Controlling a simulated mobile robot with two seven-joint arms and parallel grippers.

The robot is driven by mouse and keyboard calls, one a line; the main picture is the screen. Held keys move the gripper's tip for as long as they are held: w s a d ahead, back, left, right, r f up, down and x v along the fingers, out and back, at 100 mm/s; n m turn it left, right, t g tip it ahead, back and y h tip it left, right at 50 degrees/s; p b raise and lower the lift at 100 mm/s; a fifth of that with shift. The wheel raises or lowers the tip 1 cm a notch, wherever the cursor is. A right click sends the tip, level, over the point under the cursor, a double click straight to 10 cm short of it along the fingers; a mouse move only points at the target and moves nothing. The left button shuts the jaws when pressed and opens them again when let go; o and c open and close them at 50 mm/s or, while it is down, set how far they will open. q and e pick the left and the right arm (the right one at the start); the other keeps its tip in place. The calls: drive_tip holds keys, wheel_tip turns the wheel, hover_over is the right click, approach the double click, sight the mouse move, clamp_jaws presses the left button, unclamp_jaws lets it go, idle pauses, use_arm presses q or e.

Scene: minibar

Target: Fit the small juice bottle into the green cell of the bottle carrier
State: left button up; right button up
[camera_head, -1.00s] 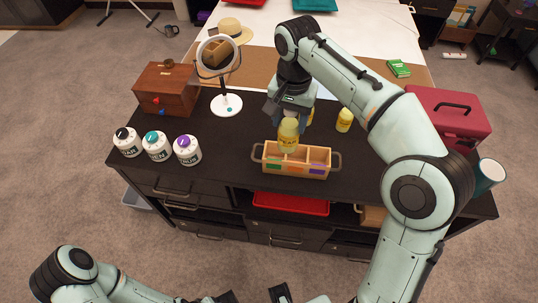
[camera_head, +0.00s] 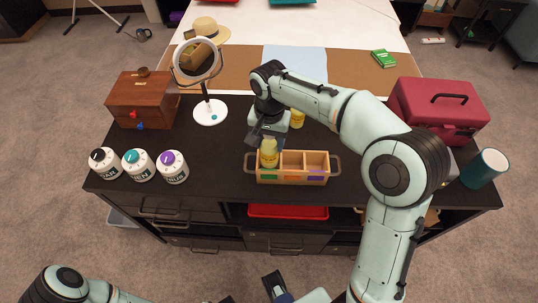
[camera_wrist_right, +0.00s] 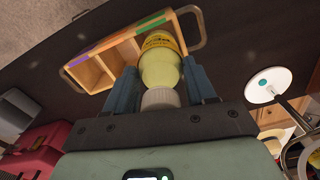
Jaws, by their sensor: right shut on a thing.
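The wooden bottle carrier (camera_head: 329,180) stands on the dark counter. Its green cell is at the left end, marked by a green label (camera_head: 268,177). The small yellow juice bottle (camera_head: 269,154) is upright in the head view, with its lower part at the green cell behind the front wall. My right gripper (camera_head: 268,140) is shut on its top from above. In the right wrist view the bottle (camera_wrist_right: 160,68) is between the fingers, by the green label (camera_wrist_right: 150,22). Whether it touches the cell floor is hidden. Part of my left gripper (camera_head: 274,285) shows at the bottom edge.
The orange and purple cells are empty. Another yellow bottle (camera_head: 297,118) stands behind the carrier. White jars (camera_head: 138,165) stand left, the round mirror (camera_head: 210,112) and wooden box (camera_head: 143,100) behind them. A red case (camera_head: 438,105) and teal cup (camera_head: 485,168) are at right.

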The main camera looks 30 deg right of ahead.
sight(269, 154)
drive_tip(key=shift+f+b, duration=0.4)
drive_tip(key=shift+f, duration=2.7)
drive_tip(key=o, duration=1.3)
drive_tip(key=shift+f, duration=0.15)
drive_tip(key=shift+c, duration=0.2)
wheel_tip(269, 154, up, 12)
drive_tip(key=shift+r+p, duration=0.15)
drive_tip(key=shift+p, duration=0.9)
drive_tip(key=shift+s, duration=0.1)
